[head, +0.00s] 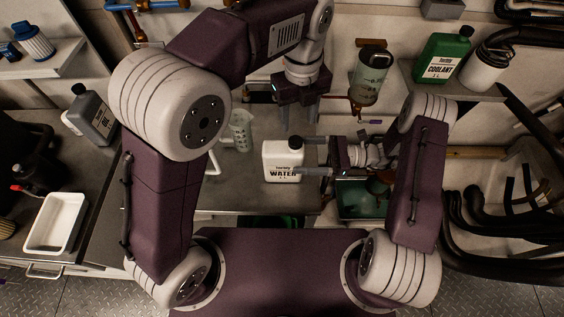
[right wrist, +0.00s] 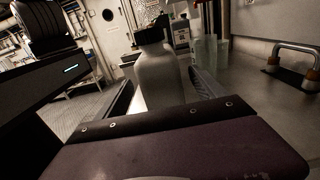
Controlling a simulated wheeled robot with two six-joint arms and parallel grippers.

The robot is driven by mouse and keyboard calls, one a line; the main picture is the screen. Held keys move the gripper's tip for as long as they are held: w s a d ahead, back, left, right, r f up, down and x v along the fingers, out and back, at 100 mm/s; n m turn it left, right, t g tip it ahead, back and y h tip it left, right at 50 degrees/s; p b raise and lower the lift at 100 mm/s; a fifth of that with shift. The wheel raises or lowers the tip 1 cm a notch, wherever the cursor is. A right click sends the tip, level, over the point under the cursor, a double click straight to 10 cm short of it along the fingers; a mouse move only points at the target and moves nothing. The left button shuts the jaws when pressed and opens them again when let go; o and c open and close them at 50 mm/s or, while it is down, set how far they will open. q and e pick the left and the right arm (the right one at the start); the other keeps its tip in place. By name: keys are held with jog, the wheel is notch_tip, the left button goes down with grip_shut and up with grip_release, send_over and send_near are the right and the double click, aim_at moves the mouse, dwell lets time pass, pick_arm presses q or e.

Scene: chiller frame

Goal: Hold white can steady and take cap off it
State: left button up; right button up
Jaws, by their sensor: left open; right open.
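The white can (head: 283,164), labelled WATER, stands upright on the grey bench, its black cap (head: 296,143) on top. In the right wrist view the can (right wrist: 160,78) and its dark cap (right wrist: 150,35) are ahead, between my finger edges. My right gripper (head: 317,156) is open at the can's right side, fingers pointing left at it; I cannot tell whether they touch it. My left gripper (head: 298,118) is open and empty, pointing down, above and behind the can in the head view, apart from the cap.
A clear beaker (head: 241,130) stands left of the can. A green bin (head: 360,213) is at the bench's right. A green COOLANT bottle (head: 440,60) and white canister (head: 484,74) sit on a right shelf. A grey bottle (head: 92,120) and white tray (head: 55,222) are left.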

aim_at(282, 155)
jog(key=a, duration=0.6)
grip_shut()
